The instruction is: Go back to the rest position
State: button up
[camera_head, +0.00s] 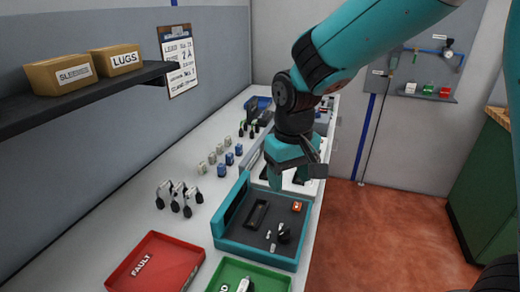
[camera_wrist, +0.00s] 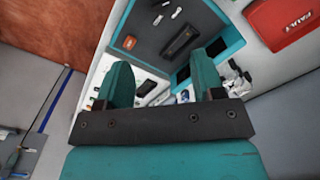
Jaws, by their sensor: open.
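My gripper (camera_head: 288,176) hangs over the bench near the back edge of the teal tray (camera_head: 262,255). In the wrist view its two teal fingers (camera_wrist: 162,88) stand apart with nothing between them, so it is open and empty. My arm reaches in from the upper right of the head view. The tray holds a black rectangular part (camera_head: 257,214), an orange piece (camera_head: 297,206), a dark round piece (camera_head: 284,235) and small light pieces.
A red FAULT bin (camera_head: 157,262) and a green bin (camera_head: 228,270) stand at the front of the bench. Black-handled parts (camera_head: 178,198) and small blue and pale blocks (camera_head: 221,170) stand left of the tray. A shelf (camera_head: 90,95) with two boxes overhangs the left. Red floor (camera_head: 400,230) is open at right.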

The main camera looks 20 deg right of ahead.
jog(key=s+a+r+n+y, duration=0.2)
jog(key=s+r, duration=0.1)
jog(key=s, duration=0.6)
jog(key=s+a+r+n+y, duration=0.2)
jog(key=s+r+n, duration=0.1)
jog(key=s, duration=0.6)
jog(key=shift+s+a+r, duration=0.15)
jog(key=shift+s+r, duration=0.05)
jog(key=shift+r, duration=0.35)
